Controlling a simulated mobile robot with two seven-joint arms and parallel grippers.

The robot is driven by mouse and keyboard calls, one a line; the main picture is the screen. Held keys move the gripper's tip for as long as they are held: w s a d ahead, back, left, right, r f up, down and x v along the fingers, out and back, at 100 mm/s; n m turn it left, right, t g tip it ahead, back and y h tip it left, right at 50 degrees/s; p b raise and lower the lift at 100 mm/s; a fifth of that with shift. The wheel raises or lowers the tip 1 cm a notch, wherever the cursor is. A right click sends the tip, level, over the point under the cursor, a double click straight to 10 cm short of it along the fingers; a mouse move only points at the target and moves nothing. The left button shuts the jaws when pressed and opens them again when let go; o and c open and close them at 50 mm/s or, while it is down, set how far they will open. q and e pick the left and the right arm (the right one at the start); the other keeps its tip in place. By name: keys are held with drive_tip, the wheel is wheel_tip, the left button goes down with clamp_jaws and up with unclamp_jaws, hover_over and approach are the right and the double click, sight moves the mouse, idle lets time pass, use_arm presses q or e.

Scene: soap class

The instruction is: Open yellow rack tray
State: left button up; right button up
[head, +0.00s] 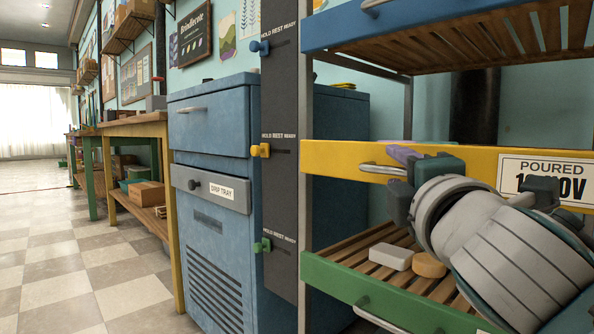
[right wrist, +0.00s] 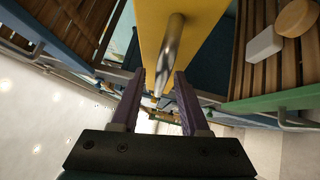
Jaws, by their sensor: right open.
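The yellow rack tray (head: 340,158) is the middle one in the rack, with a "POURED" date card (head: 545,180) on its front. Its front looks level with the trays above and below. Its metal handle (head: 382,169) sticks out at the left part of the front. My right gripper (head: 402,160) is at this handle, hiding its right part. In the right wrist view, the purple fingers (right wrist: 159,78) are apart, and the handle bar (right wrist: 170,45) runs in line with the gap between them. I cannot tell whether they touch it. My left gripper is not in view.
A blue tray (head: 400,28) is above and a green tray (head: 350,278) below, holding a white soap (head: 390,257) and an orange soap (head: 429,265). A dark strip (head: 280,200) with blue, yellow and green knobs stands left, beside a blue cabinet (head: 215,250). The tiled floor at left is clear.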

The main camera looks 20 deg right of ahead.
drive_tip(key=shift+c, duration=0.2)
clamp_jaws()
idle(1.1)
